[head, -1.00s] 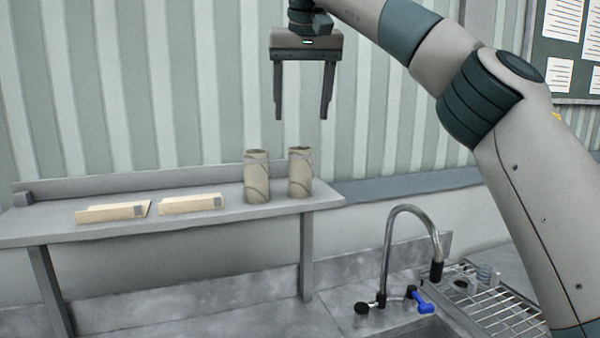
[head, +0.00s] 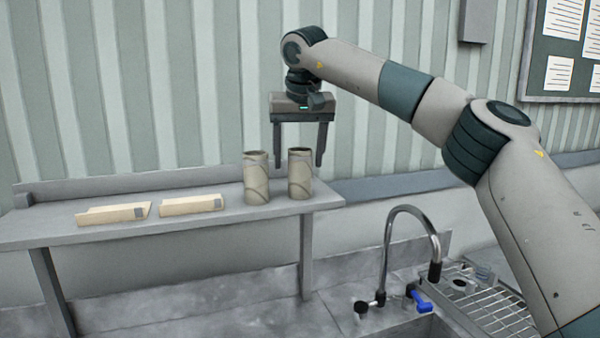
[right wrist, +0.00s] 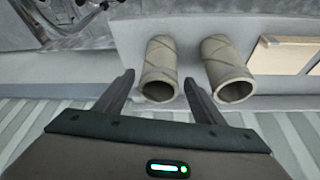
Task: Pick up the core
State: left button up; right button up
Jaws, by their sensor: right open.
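Two upright brown cardboard cores stand side by side at the right end of the grey shelf (head: 110,232): a left core (head: 256,180) and a right core (head: 300,176). My right gripper (head: 298,162) is open and empty, pointing down at the right core, with its fingertips to either side of the core's upper part in the head view. In the right wrist view my right gripper (right wrist: 160,80) has the right core (right wrist: 160,66) between its fingers in the picture, and the left core (right wrist: 226,66) lies just outside one finger. No grip shows. My left gripper is not in view.
Two pale shallow trays (head: 112,214) (head: 190,205) lie on the shelf left of the cores. A tap (head: 387,255) with a blue lever stands lower right, beside a wire rack (head: 490,300). A corrugated wall (head: 150,90) rises behind the shelf.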

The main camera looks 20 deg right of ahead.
aim_at(299, 175)
jog(key=f, duration=0.1)
jog(key=f+p, duration=0.2)
jog(key=f, duration=0.1)
jog(key=shift+w+d, duration=0.25)
jog(key=shift+w, duration=0.05)
jog(key=shift+w+f, duration=0.2)
jog(key=shift+f, duration=0.45)
jog(key=shift+r, duration=0.1)
jog(key=c, duration=1.1)
